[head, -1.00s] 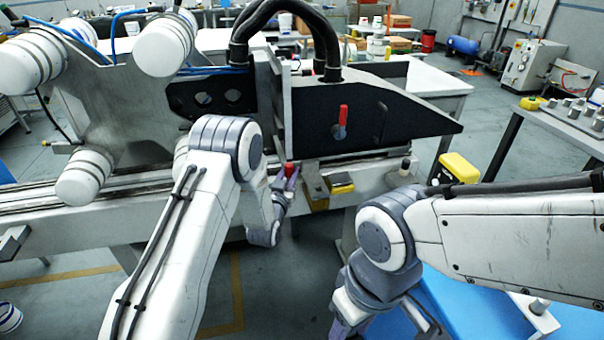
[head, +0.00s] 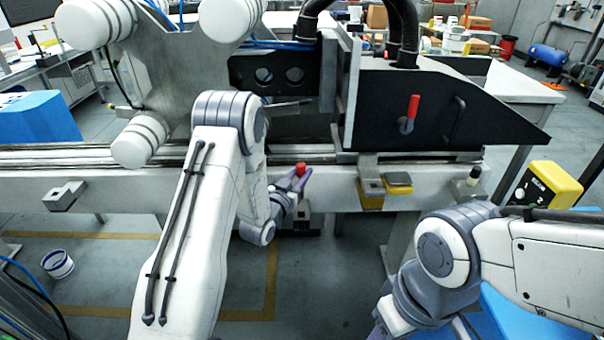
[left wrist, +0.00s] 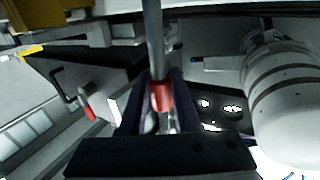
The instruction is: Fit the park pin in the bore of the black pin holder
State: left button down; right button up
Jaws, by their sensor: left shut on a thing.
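The park pin shows as a red collar (head: 300,169) in the head view. In the left wrist view its red part (left wrist: 160,96) sits between the fingers, with a grey steel shaft (left wrist: 153,40) reaching away from them. My left gripper (head: 300,178) is shut on it, in front of the machine's rail. A small dark block (head: 306,221) shows just below this gripper; I cannot tell whether it is the black pin holder, and no bore is visible. My right gripper (head: 379,328) is at the bottom edge, mostly cut off, its jaws unclear.
A long machine rail (head: 330,190) runs across the front. A black housing with a red handle (head: 412,108) stands above it. A yellow-edged bracket (head: 370,185) is right of my left gripper. A yellow box (head: 550,190) is farther right. Floor below the rail is open.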

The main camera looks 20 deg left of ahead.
pick_arm(q)
jog(key=shift+d, duration=0.1)
jog(key=shift+f+b, duration=0.15)
jog(key=shift+b, duration=0.2)
notch_tip(320, 180, down, 6)
jog(key=b, duration=0.5)
jog(key=shift+r, duration=0.2)
jog(key=shift+b, duration=0.4)
dwell(1.2)
jog(key=shift+f+b, duration=2.5)
jog(key=shift+f, duration=0.25)
jog(key=c, duration=0.5)
grip_release()
jog(key=shift+c, duration=0.2)
jog(key=shift+s, duration=0.1)
